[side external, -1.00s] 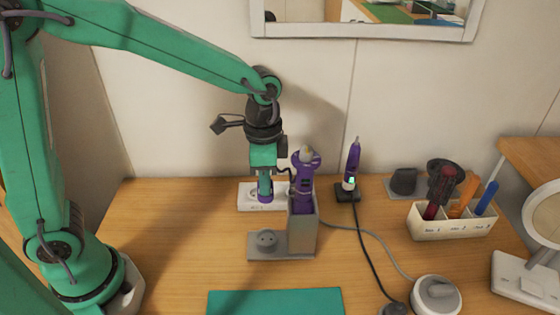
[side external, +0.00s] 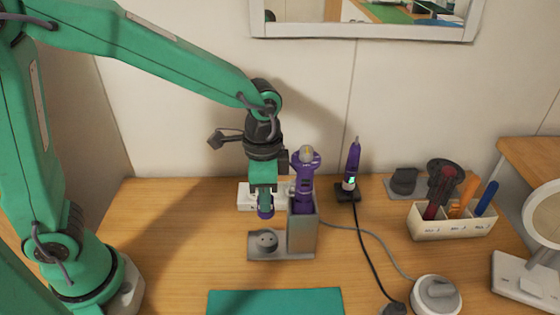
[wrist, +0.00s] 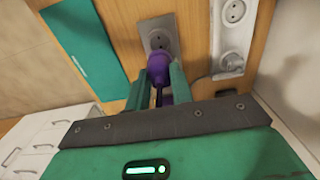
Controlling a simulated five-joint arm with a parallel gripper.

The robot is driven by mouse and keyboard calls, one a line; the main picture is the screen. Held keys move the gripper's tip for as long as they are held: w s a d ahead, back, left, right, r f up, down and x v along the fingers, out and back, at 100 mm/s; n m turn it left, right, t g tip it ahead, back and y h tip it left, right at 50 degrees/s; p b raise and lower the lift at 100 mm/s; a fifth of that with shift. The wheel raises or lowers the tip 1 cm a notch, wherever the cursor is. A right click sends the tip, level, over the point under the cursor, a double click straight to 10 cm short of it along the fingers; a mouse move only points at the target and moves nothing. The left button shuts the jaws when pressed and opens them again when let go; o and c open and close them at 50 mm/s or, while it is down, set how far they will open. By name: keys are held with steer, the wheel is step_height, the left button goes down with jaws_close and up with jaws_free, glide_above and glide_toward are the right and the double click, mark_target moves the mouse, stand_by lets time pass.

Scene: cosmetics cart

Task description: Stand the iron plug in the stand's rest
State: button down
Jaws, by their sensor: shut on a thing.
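My gripper (side external: 265,200) is shut on the purple iron plug (side external: 265,211), which points down. The plug (wrist: 157,68) also shows between my fingers (wrist: 160,88) in the wrist view. The stand (side external: 303,238) is a grey upright holder on a flat base, with a purple iron (side external: 304,180) standing in it. The rest (side external: 266,240) is a round socket-like seat on the left of that base. It also shows just beyond the plug in the wrist view (wrist: 158,41). The plug appears above and slightly behind the rest, apart from it.
A white power strip (side external: 246,196) lies behind the plug. A purple pen-like device (side external: 352,165) stands in a dark base at right. A white caddy (side external: 450,226) with tools is farther right. A teal mat (side external: 275,302) lies in front. Cables cross the table right of the stand.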

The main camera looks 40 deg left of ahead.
steer(key=shift+f, duration=2.6)
steer(key=shift+f, duration=1.8)
steer(key=c, duration=1.1)
jaws_free()
steer(key=shift+c, duration=0.2)
steer(key=shift+r, duration=0.15)
steer(key=shift+r, duration=3.75)
steer(key=shift+a, duration=0.1)
